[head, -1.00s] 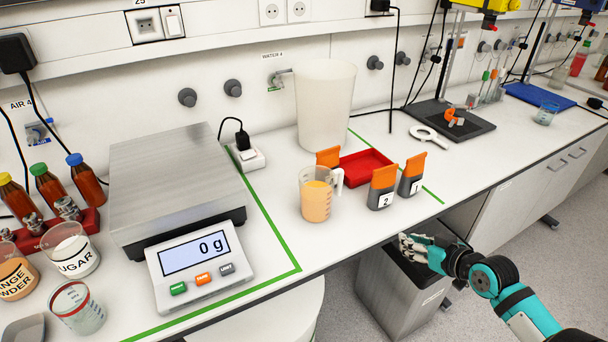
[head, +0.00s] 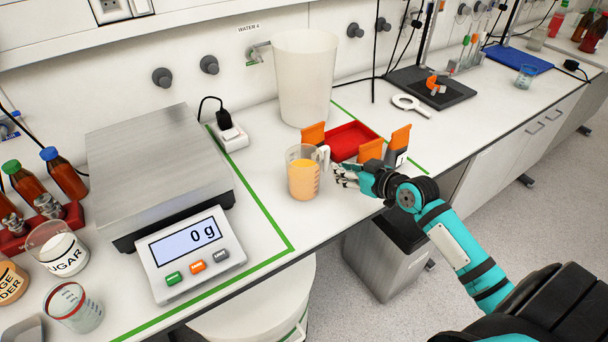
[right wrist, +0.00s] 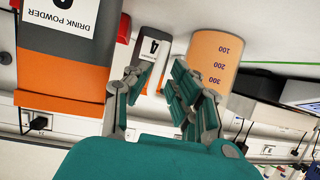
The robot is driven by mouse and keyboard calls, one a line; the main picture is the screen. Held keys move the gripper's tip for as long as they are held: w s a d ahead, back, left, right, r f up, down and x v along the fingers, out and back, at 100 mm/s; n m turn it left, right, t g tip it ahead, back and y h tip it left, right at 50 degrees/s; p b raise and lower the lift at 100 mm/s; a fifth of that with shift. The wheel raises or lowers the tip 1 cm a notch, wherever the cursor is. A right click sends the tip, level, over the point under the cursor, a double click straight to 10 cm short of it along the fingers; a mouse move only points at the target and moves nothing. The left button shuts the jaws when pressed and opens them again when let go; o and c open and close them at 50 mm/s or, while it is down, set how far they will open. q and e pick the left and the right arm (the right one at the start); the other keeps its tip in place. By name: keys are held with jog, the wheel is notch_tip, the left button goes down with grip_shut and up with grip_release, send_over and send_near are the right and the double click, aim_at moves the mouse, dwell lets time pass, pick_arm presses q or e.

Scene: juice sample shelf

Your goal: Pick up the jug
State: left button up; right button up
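The jug (head: 303,180) is a clear measuring jug holding orange liquid. It stands upright on the white bench, with its handle (head: 325,155) towards the right. My right gripper (head: 342,172) is just to the right of the jug, near the handle side. In the right wrist view, the gripper (right wrist: 156,82) has its fingers spread apart, with nothing clearly held between them. The jug (right wrist: 212,58) shows there upside down, beyond the right-hand fingers. Whether a finger touches the handle cannot be told. My left gripper is not in view.
Orange-lidded powder boxes (head: 399,142) stand right beside my right gripper; one also fills the left of the right wrist view (right wrist: 65,60). A red tray (head: 355,140) and a tall white container (head: 303,75) are behind. The scale (head: 160,165) is left.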

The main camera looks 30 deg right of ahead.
jog(key=shift+w+a+p, duration=0.1)
jog(key=shift+w+p, duration=0.25)
jog(key=shift+w, duration=0.25)
jog(key=p+x, duration=0.1)
jog(key=x, duration=0.2)
jog(key=shift+w+a+f, duration=0.15)
jog(key=shift+w, duration=0.2)
jog(key=shift+w+f, duration=0.2)
jog(key=shift+w, duration=0.1)
jog(key=shift+s, duration=0.1)
jog(key=shift+c, duration=0.4)
grip_shut()
jog(key=shift+r, duration=0.15)
